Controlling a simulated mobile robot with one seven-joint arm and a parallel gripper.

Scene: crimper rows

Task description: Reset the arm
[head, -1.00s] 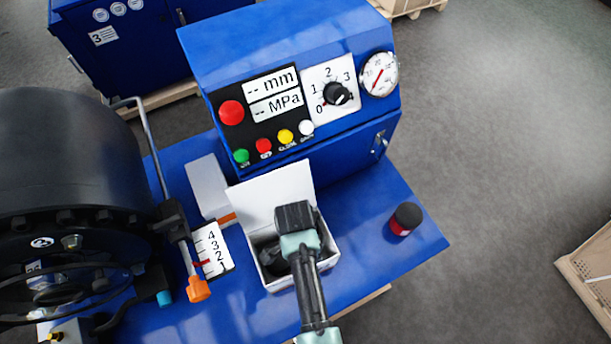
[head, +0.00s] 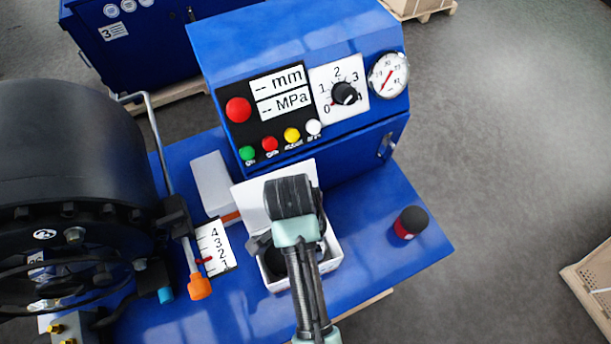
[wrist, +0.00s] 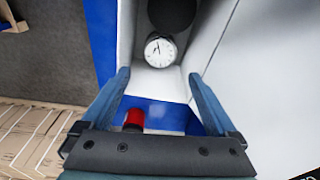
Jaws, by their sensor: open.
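My arm reaches up from the bottom of the head view, its dark wrist end over the open white box (head: 335,246) on the blue bench. My gripper (wrist: 160,85) shows in the wrist view with two blue-grey fingers spread apart and nothing between them. In that view the open box lies beyond the fingers, with a white-faced dial gauge (wrist: 160,51) and a dark round part (wrist: 172,12) inside. In the head view the arm hides part of the box, and the fingers are mostly hidden.
The big black crimper head (head: 75,130) stands left, with an orange-tipped lever (head: 200,287). The blue control panel (head: 290,45) rises behind the box. A red-and-black cylinder (head: 410,222) stands on the bench's right, where the surface is otherwise clear. A pallet (head: 595,285) lies far right.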

